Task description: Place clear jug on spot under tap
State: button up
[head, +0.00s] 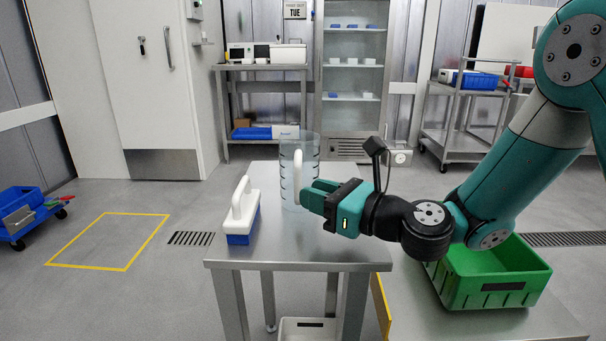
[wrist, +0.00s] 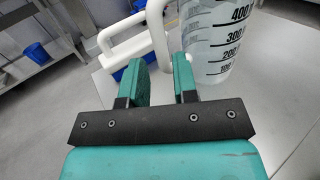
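The clear jug (head: 312,153) stands upright on a small steel table (head: 275,248) in the head view. It has a white handle (head: 298,176) and dark measuring marks. In the wrist view the jug (wrist: 214,55) is at the upper right, with its handle (wrist: 157,32) in line with the gap between my fingers. My gripper (head: 310,194) is open, its green fingers (wrist: 163,80) apart with nothing clamped. Its fingertips are close to the handle; I cannot tell whether they touch. No tap or marked spot under one is visible.
A white-handled blue brush-like block (head: 241,218) stands left of the jug on the same table. A green crate (head: 492,281) sits on a steel surface at the right, below my arm. A yellow floor outline (head: 126,267) is at the left. The table's right part is clear.

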jog(key=x, duration=0.4)
jog(key=shift+w+f, duration=0.1)
jog(key=shift+f, duration=0.1)
grip_shut()
jog(key=shift+r, duration=0.15)
